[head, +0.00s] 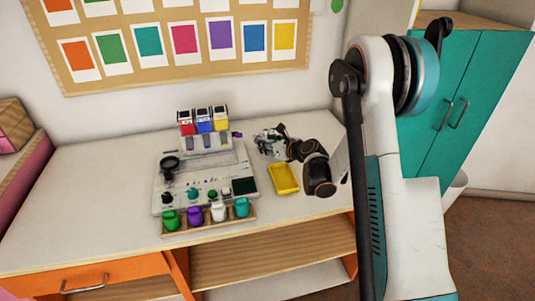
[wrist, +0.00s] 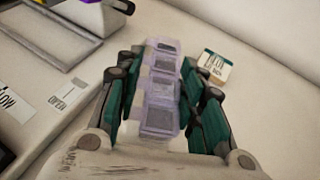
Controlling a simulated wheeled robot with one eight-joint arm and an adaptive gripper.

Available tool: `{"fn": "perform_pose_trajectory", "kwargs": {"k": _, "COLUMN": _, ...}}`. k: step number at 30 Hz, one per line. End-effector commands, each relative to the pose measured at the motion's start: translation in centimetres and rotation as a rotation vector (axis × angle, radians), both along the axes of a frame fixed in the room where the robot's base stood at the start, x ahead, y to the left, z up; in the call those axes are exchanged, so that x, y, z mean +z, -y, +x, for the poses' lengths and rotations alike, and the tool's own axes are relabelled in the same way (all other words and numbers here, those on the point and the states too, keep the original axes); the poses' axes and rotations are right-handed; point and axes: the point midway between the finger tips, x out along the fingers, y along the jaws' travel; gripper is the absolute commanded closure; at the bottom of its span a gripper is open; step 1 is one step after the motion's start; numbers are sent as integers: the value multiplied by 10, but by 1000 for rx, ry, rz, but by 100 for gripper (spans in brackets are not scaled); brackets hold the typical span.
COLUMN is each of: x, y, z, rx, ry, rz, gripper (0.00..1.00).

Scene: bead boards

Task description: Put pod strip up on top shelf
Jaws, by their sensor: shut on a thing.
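The pod strip (wrist: 161,92) is a row of several clear, lavender-tinted compartments in the wrist view. My gripper (wrist: 160,95) is shut on it, with one dark green finger pad along each long side. In the head view my gripper (head: 264,143) is over the right part of the desk, right of the bead board. The strip is too small there to make out clearly. The bead board (head: 160,190) has a raised rack (head: 205,143) at its back, bearing red, blue and yellow boxes (head: 204,121). I cannot tell for sure which ledge is the top shelf.
A yellow tray (head: 284,179) lies on the desk below my gripper. Green, purple, white and teal pots (head: 219,212) stand in a row at the board's front. The desk's left side (head: 85,205) is clear.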

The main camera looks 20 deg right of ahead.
Motion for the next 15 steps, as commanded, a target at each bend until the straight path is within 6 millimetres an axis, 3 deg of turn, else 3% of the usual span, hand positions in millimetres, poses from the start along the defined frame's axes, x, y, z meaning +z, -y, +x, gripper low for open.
{"fn": "perform_pose_trajectory", "kwargs": {"k": 6, "x": -34, "y": 0, "z": 0, "rx": 0, "ry": 0, "rz": 0, "gripper": 90}}
{"fn": "perform_pose_trajectory", "kwargs": {"k": 15, "x": -35, "y": 0, "z": 0, "rx": 0, "ry": 0, "rz": 0, "gripper": 90}}
